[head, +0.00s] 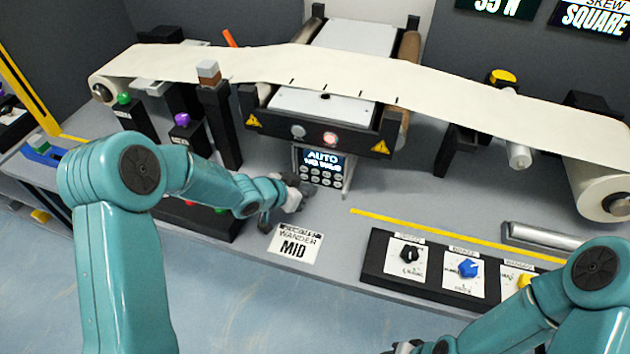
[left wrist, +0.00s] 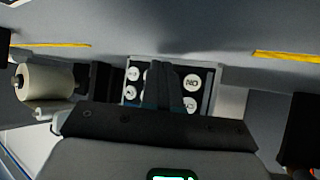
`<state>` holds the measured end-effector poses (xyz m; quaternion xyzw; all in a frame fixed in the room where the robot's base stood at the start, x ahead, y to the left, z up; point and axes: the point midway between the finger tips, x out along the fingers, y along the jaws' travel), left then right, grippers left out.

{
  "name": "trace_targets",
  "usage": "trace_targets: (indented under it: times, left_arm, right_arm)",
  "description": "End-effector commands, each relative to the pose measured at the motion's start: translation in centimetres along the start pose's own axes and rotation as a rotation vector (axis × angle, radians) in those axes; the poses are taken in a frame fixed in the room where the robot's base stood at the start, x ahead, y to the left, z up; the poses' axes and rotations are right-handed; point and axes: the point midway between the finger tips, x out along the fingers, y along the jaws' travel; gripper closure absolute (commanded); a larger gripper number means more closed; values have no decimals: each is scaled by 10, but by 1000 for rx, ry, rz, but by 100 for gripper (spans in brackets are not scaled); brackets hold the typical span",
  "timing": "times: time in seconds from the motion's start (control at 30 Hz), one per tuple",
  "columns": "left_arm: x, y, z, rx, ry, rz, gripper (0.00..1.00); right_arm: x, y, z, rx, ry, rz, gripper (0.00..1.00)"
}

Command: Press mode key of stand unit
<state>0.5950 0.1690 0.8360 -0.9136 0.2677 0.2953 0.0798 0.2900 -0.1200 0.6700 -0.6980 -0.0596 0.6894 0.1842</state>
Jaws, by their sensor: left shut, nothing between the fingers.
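The stand unit (head: 322,160) is a small dark panel below the web frame, with a screen reading "AUTO" and a second line that looks like "NO WEB". Its rows of round white keys (head: 325,177) are small; I cannot read which is the mode key. My left gripper (head: 304,190) is shut and empty, right at the panel's lower left. In the left wrist view, its closed fingers (left wrist: 162,75) overlap the middle of the keypad and hide some keys; white keys (left wrist: 192,81) show on both sides. I cannot tell whether they touch. My right gripper (head: 405,347) is barely visible at the bottom edge.
A cream web (head: 440,100) runs above over rollers. A control box (head: 375,260) with black, blue and yellow knobs stands at the front right. A "MID" card (head: 294,245) lies nearby. Black posts (head: 222,125) stand left of the unit.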

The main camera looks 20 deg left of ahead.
Motion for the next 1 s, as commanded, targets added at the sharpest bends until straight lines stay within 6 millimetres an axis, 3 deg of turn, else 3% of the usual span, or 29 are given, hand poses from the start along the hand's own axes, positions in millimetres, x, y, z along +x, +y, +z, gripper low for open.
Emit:
trace_targets:
  times: [0.37,0.7,1.0]
  left_arm:
    - [-3,3,4,-1,0,0,100]
    - [-26,19,21,0,1,-1,100]
    - [-36,26,26,0,0,0,100]
  right_arm:
    - [5,2,0,0,0,0,57]
    - [24,9,0,0,0,0,57]
    - [28,10,0,0,0,0,57]
